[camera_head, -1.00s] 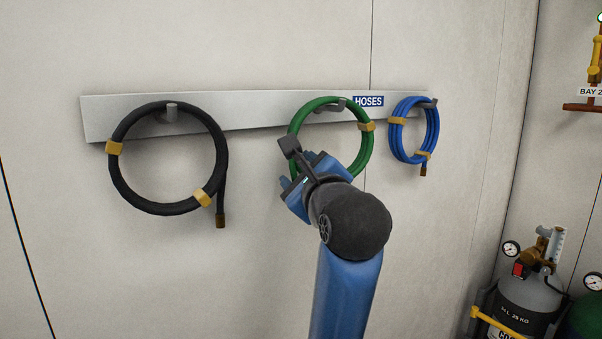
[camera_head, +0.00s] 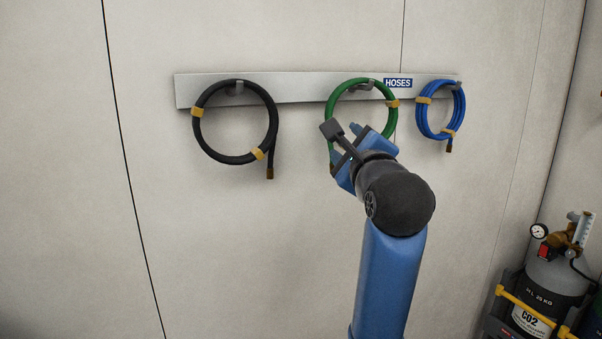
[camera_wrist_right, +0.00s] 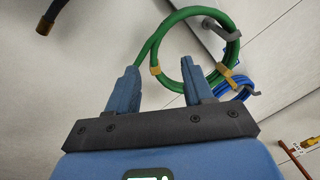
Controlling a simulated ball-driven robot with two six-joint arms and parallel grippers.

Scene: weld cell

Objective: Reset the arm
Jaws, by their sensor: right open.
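My right gripper (camera_head: 345,143) is raised in front of the wall, just below and in front of the green hose (camera_head: 344,93). In the right wrist view, its two blue fingers (camera_wrist_right: 157,80) stand wide apart with nothing gripped between them. The green hose coil (camera_wrist_right: 185,60) hangs on a hook of the rail beyond the fingertips. My gripper and arm hide part of its lower side in the head view. My left gripper is not in either view.
A grey rail (camera_head: 300,90) with a HOSES label (camera_head: 398,83) also carries a black hose (camera_head: 197,132) at left and a blue hose (camera_head: 460,108) at right. A CO2 cylinder (camera_head: 556,272) in a cart stands at lower right. The wall at lower left is bare.

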